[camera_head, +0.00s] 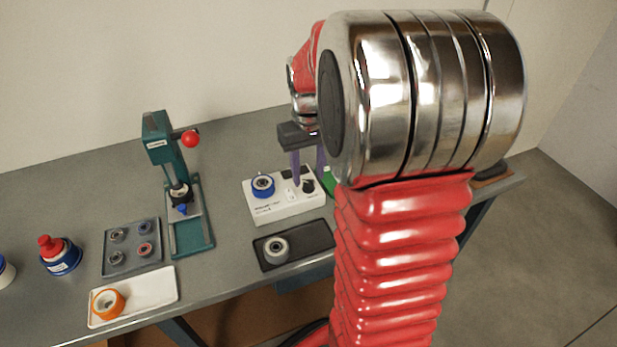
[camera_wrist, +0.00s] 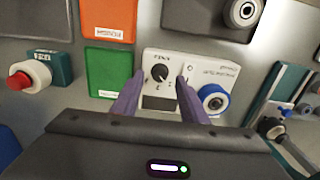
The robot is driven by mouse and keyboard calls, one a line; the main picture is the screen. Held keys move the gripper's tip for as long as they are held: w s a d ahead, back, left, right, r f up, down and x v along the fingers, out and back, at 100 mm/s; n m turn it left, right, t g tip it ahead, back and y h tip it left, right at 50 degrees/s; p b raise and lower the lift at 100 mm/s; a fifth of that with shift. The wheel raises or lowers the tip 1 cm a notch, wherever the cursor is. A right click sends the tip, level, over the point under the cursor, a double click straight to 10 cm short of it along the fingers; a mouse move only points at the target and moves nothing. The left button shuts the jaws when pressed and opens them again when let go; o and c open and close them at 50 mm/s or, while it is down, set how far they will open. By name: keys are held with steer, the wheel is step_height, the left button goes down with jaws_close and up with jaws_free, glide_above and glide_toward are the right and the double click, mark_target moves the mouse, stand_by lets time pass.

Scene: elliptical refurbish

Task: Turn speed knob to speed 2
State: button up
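The white control box (camera_head: 285,207) stands on the grey table and carries a blue wheel (camera_head: 263,186) and a black speed knob (camera_head: 307,186). In the wrist view, the knob (camera_wrist: 159,72) lies between and just beyond my purple fingertips, with small markings around it too small to read. My gripper (camera_wrist: 160,80) is open, with one finger on each side of the knob and a visible gap to it. In the head view, my gripper (camera_head: 303,176) is over the box's right part, partly hidden by my arm. I cannot tell its exact height above the knob.
A teal press (camera_head: 168,150) with a red ball lever stands left of the box. A black tray (camera_head: 318,236) holding a bearing lies in front. Orange (camera_wrist: 108,18) and green (camera_wrist: 107,72) bins or panels lie beside the box. Further left are a grey parts tray (camera_head: 133,265) and white tray (camera_head: 155,290).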

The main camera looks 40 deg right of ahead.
mark_target(308, 186)
steer(key=shift+f, duration=1.25)
steer(key=shift+c, duration=0.4)
jaws_close()
